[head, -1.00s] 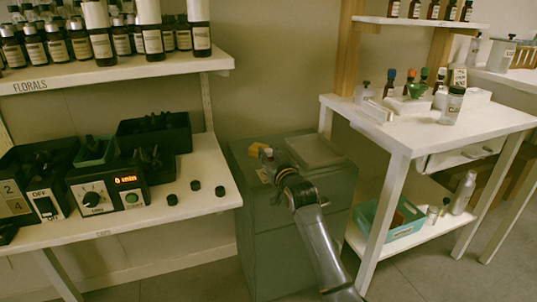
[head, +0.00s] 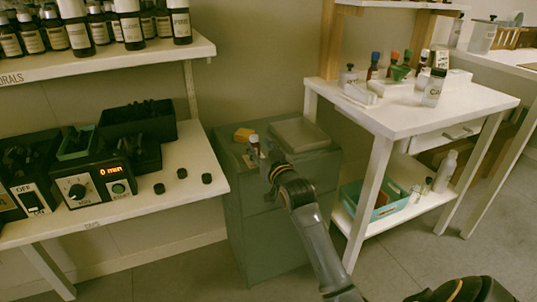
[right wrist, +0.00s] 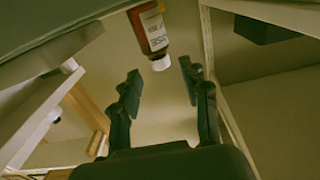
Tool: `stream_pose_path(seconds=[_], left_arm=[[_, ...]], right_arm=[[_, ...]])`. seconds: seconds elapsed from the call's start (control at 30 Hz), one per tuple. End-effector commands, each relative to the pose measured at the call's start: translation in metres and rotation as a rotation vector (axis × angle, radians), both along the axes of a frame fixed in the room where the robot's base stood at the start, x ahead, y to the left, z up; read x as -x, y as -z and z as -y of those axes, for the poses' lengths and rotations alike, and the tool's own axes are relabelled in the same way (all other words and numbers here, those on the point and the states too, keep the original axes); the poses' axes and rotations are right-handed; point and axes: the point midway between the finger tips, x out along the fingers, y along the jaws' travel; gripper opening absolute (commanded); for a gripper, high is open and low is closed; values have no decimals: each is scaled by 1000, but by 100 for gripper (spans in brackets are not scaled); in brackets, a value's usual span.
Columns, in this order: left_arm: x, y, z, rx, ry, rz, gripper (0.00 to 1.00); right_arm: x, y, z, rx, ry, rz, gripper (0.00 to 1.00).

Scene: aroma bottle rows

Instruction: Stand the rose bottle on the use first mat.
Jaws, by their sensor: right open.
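A small bottle (head: 253,142) with a pale cap stands on top of the green-grey cabinet (head: 285,215). My left gripper is not in view. I cannot pick out a use first mat.
A yellow item (head: 243,135) and a grey square plate (head: 300,135) lie on the cabinet. Left is a white bench (head: 170,205) with a timer box (head: 95,187), under a shelf of bottles (head: 100,60). Right is a white table (head: 430,115) with bottles and jars.

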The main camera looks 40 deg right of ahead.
Motion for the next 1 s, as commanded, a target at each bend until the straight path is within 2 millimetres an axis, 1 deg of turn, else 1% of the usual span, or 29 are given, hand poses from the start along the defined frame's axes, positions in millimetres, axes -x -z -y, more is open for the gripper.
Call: stream_pose_path(seconds=[0.03,0.1,0.2,0.3,0.4,0.57,0.67,0.77,0.83,0.87,0.9,0.97,1.0], left_arm=[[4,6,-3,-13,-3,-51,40],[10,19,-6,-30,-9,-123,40],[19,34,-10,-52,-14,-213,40],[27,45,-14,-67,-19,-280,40],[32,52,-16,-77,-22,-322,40],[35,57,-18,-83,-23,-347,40],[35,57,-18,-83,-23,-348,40],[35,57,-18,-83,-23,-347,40],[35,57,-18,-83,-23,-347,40],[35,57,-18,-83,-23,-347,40],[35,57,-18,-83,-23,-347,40],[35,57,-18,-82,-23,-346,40],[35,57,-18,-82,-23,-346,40]], right_arm=[[10,-2,-3,1,0,-2,45],[24,-1,-6,1,-1,-2,45],[40,-1,-9,1,0,-2,45],[53,0,-13,1,0,-2,45],[61,0,-15,1,0,-1,45],[65,-1,-16,0,0,0,45],[68,7,-24,3,-13,-20,45],[83,34,-59,15,-70,-103,45],[105,63,-97,26,-133,-198,45],[117,75,-115,29,-164,-240,45],[135,90,-139,32,-205,-299,45],[163,109,-171,32,-262,-378,45],[182,119,-190,29,-297,-428,45]])
